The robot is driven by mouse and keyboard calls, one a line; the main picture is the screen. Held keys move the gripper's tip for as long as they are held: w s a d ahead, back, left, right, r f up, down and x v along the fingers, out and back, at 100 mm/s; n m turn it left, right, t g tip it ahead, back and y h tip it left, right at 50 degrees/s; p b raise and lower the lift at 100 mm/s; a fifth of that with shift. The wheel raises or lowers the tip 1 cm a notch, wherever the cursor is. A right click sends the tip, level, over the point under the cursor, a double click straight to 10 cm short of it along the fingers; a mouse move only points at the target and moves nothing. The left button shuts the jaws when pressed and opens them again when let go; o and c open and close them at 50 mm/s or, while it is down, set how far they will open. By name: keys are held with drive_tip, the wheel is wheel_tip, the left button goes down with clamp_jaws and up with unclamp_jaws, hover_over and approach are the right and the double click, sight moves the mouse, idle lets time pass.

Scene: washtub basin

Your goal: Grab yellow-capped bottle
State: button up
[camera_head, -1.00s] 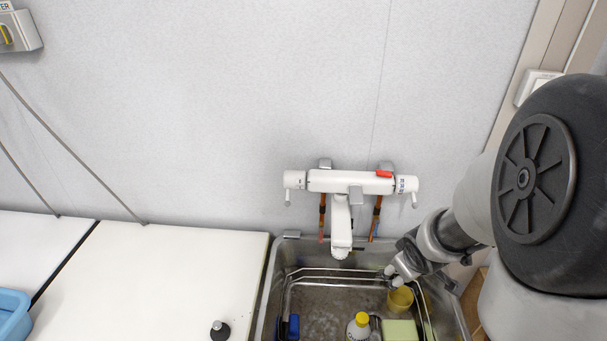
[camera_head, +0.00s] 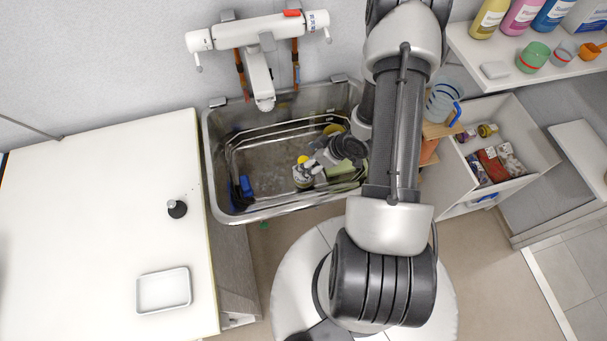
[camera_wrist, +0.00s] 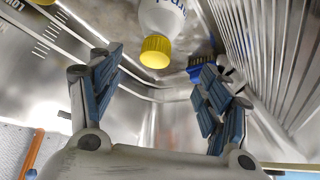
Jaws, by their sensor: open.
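My gripper (camera_head: 314,168) is down in the basin at the bottle's right side, partly hidden by my own arm. In the wrist view the yellow cap (camera_wrist: 155,51) and white bottle body (camera_wrist: 164,18) lie beyond my open gripper (camera_wrist: 160,85), roughly centred between its two fingers. Nothing is between the pads. Whether a finger touches the bottle cannot be told.
A blue brush (camera_head: 245,187) lies at the basin's left; it also shows in the wrist view (camera_wrist: 203,64). A green sponge (camera_head: 340,170) and yellow cup (camera_head: 333,129) are on the right. The white faucet (camera_head: 258,80) hangs over the back.

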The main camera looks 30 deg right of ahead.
sight(303, 161)
drive_tip(key=b+x, duration=0.1)
drive_tip(key=x, duration=0.3)
drive_tip(key=shift+w+f, duration=0.2)
drive_tip(key=shift+f, duration=0.05)
drive_tip(key=b+x, duration=0.1)
drive_tip(key=x, duration=0.2)
drive_tip(key=b+x, duration=0.1)
drive_tip(key=x, duration=0.1)
drive_tip(key=shift+d+f+b, duration=0.3)
drive_tip(key=shift+b, duration=0.05)
drive_tip(key=shift+r, duration=0.1)
drive_tip(key=shift+c, duration=0.5)
clamp_jaws()
